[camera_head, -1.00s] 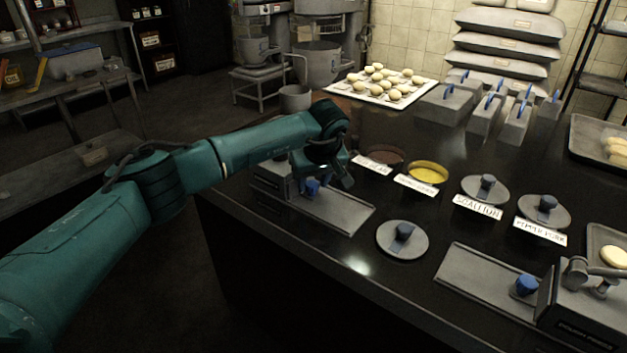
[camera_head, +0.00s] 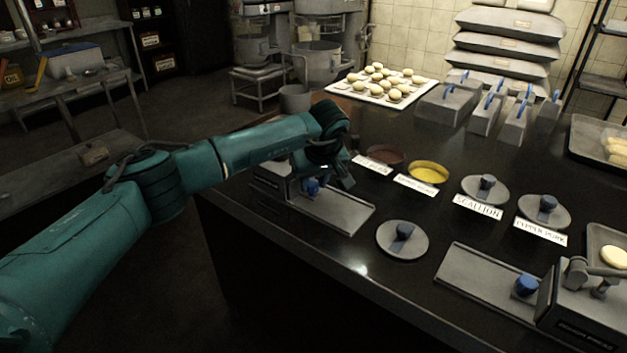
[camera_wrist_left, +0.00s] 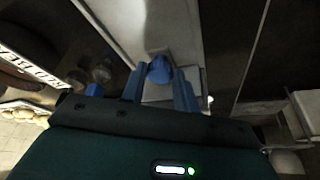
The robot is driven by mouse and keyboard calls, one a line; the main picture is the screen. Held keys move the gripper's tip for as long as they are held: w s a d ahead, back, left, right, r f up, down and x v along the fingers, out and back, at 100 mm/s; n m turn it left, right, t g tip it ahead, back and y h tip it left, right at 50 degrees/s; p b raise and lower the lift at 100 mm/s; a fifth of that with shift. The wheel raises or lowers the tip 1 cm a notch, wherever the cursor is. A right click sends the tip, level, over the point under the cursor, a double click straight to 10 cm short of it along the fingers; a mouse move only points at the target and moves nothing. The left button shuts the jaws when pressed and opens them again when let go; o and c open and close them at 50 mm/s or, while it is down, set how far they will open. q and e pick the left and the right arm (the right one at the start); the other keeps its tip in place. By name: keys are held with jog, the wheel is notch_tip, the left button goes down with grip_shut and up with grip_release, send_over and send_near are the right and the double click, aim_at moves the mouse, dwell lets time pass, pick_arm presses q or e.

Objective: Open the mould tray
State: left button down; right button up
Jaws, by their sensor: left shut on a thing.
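The left press holds a flat grey mould tray (camera_head: 340,213), which sticks out over the black counter toward the front right. A blue knob (camera_head: 311,187) stands near the tray's press end. My left gripper (camera_head: 318,181) is over this end. In the left wrist view, my left gripper's blue fingers (camera_wrist_left: 159,85) stand on either side of the blue knob (camera_wrist_left: 160,68) and are shut on it. The tray (camera_wrist_left: 172,25) stretches away beyond them. My wrist partly hides the press in the head view. My right gripper is not in view.
A second press (camera_head: 585,305) with a similar tray (camera_head: 475,277) stands at the right. A round grey lid (camera_head: 398,243) lies between the two trays. A yellow-filled bowl (camera_head: 428,173) and name cards are behind. The counter's front left edge is close by.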

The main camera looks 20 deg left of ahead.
pick_arm(q)
jog(key=s+d, duration=0.1)
jog(key=d, duration=0.2)
jog(key=s+d, duration=0.1)
jog(key=d, duration=0.3)
jog(key=s+d, duration=0.2)
jog(key=d, duration=0.2)
jog(key=shift+r, duration=0.1)
jog(key=c, duration=1.3)
grip_release()
jog(key=shift+a, duration=0.1)
jog(key=shift+c, duration=0.2)
jog(key=v, duration=1.3)
jog(key=shift+b, duration=0.3)
jog(key=shift+r, duration=0.1)
